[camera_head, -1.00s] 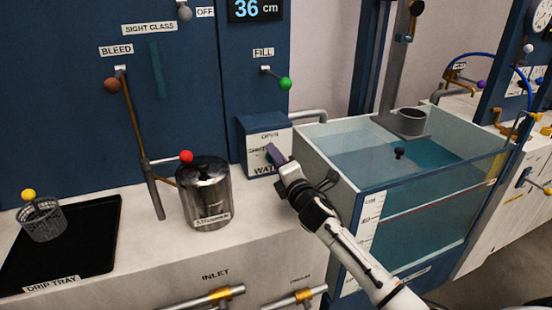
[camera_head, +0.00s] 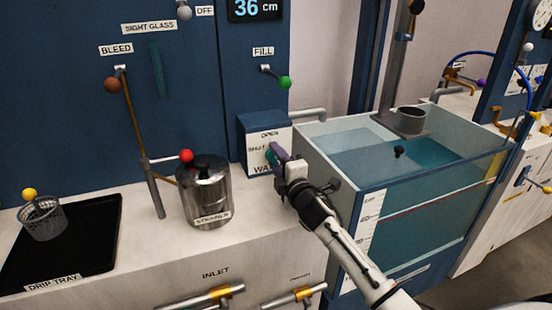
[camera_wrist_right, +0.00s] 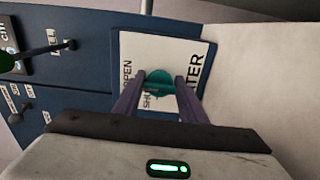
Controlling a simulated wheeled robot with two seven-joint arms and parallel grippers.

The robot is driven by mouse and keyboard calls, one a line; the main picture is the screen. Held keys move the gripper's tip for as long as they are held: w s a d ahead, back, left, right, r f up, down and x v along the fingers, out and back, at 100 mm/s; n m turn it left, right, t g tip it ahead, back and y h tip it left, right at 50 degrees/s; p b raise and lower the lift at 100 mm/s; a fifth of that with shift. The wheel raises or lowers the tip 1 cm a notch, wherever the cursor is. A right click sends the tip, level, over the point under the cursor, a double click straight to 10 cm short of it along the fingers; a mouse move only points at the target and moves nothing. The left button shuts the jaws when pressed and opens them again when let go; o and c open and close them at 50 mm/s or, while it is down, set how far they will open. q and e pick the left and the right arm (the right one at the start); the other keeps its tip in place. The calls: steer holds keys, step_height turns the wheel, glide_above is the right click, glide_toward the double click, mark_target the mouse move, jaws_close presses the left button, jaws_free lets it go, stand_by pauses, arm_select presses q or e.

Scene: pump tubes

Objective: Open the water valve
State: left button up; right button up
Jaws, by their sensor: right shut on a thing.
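The water valve is a blue box (camera_head: 244,130) with a white face marked OPEN, SHUT and WATER, at the left of the water tank. Its teal knob (camera_wrist_right: 158,77) sits on the white face, and a little of it shows in the head view. My right gripper (camera_wrist_right: 160,82) is shut on the teal knob, with one purple finger on each side. In the head view the right gripper (camera_head: 275,155) partly covers the knob and the lettering. My left gripper is not in view.
The water tank (camera_head: 366,225) stands close to the right of my right gripper. A metal strainer pot (camera_head: 207,207) with a red knob stands to the left. A FILL lever with a green knob (camera_head: 285,83) is above the box. A drip tray (camera_head: 98,252) lies far left.

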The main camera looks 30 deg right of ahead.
steer(key=o, duration=1.1)
steer(key=shift+c, duration=0.2)
steer(key=v, duration=1)
steer(key=shift+s+a, duration=0.1)
steer(key=shift+s, duration=0.05)
